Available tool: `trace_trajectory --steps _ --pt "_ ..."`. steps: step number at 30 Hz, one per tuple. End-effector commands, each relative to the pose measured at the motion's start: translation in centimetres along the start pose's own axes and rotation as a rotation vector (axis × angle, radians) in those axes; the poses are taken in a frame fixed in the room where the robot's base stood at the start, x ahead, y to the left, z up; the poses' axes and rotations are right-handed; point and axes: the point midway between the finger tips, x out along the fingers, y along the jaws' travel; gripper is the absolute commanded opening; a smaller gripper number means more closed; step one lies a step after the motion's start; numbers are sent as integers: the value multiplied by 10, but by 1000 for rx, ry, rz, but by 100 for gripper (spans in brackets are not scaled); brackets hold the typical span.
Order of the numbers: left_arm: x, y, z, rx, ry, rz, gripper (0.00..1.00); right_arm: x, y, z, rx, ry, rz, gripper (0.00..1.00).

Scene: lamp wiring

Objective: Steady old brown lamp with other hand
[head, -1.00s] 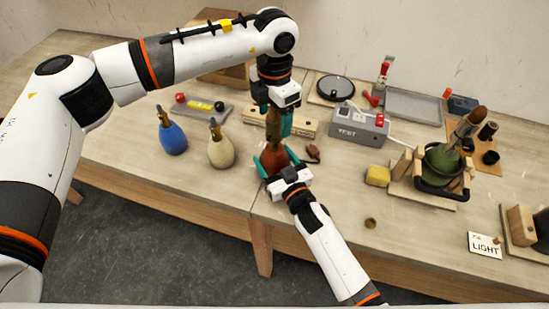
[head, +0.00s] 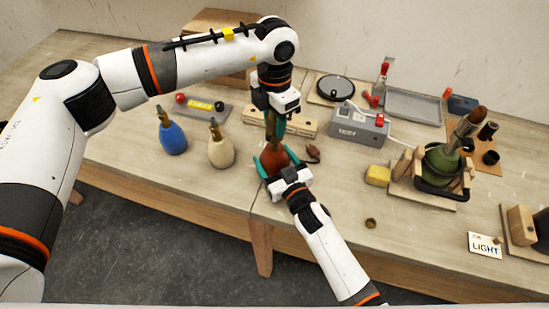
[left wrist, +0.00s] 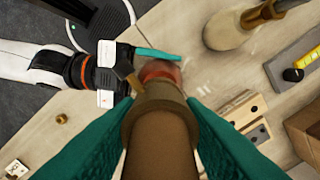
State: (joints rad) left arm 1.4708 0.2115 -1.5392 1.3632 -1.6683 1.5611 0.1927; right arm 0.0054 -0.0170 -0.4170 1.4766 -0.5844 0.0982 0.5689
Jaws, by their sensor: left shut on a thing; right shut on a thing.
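The old brown lamp (head: 275,158) stands upright near the table's front edge, with a rounded reddish-brown body. My right gripper (head: 272,164) is shut on this body from the front, one teal finger on each side. My left gripper (head: 275,128) is above it, pointing down, shut on the lamp's upper brown part. In the left wrist view, the brown cylindrical upper part (left wrist: 160,135) fills the space between the teal fingers. A bit of the reddish body (left wrist: 160,72) shows beyond it, beside my right gripper's teal finger. The lamp's base is mostly hidden.
A blue lamp (head: 172,138) and a cream lamp (head: 221,152) stand to the left. A dark plug (head: 312,151) lies close on the right. The grey test box (head: 358,128), yellow sponge (head: 378,176) and green lamp in a wooden cradle (head: 441,166) are further right.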

Motion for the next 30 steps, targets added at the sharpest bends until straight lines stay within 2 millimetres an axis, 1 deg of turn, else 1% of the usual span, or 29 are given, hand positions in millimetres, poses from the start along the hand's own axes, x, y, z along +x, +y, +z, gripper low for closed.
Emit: trace_trajectory --steps 4,22,30 --pt "-1 0 0 0 1 -1 7 0 0 -2 -1 3 0 47" --pt "-11 0 0 0 1 -1 7 -1 0 -2 0 4 -1 47" --pt "-12 0 0 -1 0 0 7 -1 0 -2 0 4 -1 47"
